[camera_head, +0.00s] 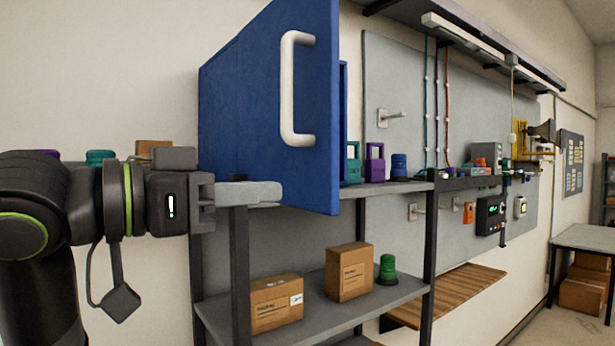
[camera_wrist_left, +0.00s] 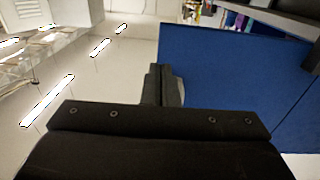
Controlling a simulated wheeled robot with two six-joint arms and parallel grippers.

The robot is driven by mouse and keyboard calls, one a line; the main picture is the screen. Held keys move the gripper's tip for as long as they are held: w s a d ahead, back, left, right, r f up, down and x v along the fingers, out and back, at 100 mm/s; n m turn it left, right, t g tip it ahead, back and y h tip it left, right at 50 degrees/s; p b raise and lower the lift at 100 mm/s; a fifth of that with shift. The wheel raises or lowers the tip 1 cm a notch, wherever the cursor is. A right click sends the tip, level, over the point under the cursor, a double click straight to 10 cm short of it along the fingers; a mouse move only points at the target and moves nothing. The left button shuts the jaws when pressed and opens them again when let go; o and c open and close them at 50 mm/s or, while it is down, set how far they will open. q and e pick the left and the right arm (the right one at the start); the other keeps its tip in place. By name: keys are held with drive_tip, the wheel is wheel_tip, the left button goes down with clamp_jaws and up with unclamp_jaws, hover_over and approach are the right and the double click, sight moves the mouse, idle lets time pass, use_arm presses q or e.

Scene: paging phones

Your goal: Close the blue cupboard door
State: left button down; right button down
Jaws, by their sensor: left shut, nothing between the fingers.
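The blue cupboard door (camera_head: 240,105) stands swung out toward me. Its outer face shows, with a white bar handle (camera_head: 297,90) near its right edge. A strip of blue cupboard (camera_head: 343,120) shows behind that edge. My left gripper (camera_head: 265,193) is shut and empty, its fingers pointing right at the height of the door's lower edge. They overlap the door in the picture; I cannot tell if they touch it. In the left wrist view the shut fingers (camera_wrist_left: 163,88) are beside a broad blue panel (camera_wrist_left: 235,80). My right gripper is not in view.
A grey shelf (camera_head: 400,187) holds teal, purple and blue items right of the door. Cardboard boxes (camera_head: 348,272) and a green item (camera_head: 387,270) stand on the lower shelf. A wall panel (camera_head: 400,80) with cables and devices is behind. A table (camera_head: 585,238) stands far right.

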sight(330, 188)
use_arm(q)
drive_tip(key=p+x, duration=0.2)
drive_tip(key=x, duration=0.3)
drive_tip(key=shift+w+d+r, duration=0.15)
drive_tip(key=shift+d, duration=0.2)
drive_tip(key=shift+w+d+p, duration=0.35)
drive_tip(key=shift+d+p, duration=0.05)
drive_tip(key=shift+p, duration=0.05)
